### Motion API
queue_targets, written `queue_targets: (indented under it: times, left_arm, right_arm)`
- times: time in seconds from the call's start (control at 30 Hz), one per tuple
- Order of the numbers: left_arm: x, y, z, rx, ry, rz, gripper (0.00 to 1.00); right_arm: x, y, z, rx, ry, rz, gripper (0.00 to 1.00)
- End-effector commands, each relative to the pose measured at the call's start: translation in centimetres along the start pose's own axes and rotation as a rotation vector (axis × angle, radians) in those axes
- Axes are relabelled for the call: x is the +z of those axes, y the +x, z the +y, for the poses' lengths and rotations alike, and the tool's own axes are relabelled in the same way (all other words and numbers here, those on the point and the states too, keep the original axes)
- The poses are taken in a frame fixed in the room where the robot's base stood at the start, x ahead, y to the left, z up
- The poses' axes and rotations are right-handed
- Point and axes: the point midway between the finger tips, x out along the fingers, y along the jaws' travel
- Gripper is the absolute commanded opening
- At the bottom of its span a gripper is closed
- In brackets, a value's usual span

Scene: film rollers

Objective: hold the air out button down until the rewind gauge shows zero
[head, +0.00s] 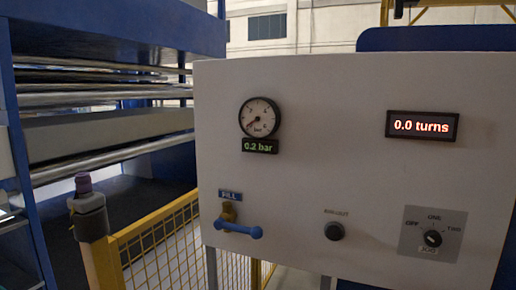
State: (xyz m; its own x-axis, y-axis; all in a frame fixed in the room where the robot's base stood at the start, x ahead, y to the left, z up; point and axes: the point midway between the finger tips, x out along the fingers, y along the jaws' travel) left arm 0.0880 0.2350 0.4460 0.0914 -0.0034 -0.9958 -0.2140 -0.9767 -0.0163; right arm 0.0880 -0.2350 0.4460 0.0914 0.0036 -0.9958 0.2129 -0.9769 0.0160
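The air out button (334,231) is a dark round button low on the white panel, under a small blurred label. Nothing touches it, and I cannot tell whether it is pressed in. A round white-faced gauge (259,117) marked bar sits at the panel's upper left, its needle pointing to the lower left. The green readout (260,146) below it shows 0.2 bar. I cannot read the word rewind on it. Neither of my grippers shows in the head view.
A red display (422,125) reads 0.0 turns. A blue-handled FILL valve (238,228) sits left of the button, and a rotary selector (432,238) right. A yellow mesh fence (165,245) and metal rollers (95,98) stand left. The panel front looks clear.

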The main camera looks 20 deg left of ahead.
Motion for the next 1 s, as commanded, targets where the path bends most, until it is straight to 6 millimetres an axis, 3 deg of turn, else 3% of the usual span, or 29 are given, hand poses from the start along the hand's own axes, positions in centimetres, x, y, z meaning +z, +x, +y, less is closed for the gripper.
queue_targets:
  times: [0.3,0.5,1.0]
  left_arm:
    - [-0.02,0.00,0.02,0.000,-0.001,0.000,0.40]
    - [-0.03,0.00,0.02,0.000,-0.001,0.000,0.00]
    - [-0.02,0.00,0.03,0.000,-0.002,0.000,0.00]
  right_arm:
    - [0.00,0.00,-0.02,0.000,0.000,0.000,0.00]
    - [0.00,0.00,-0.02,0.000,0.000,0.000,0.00]
    - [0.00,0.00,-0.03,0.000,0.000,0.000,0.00]
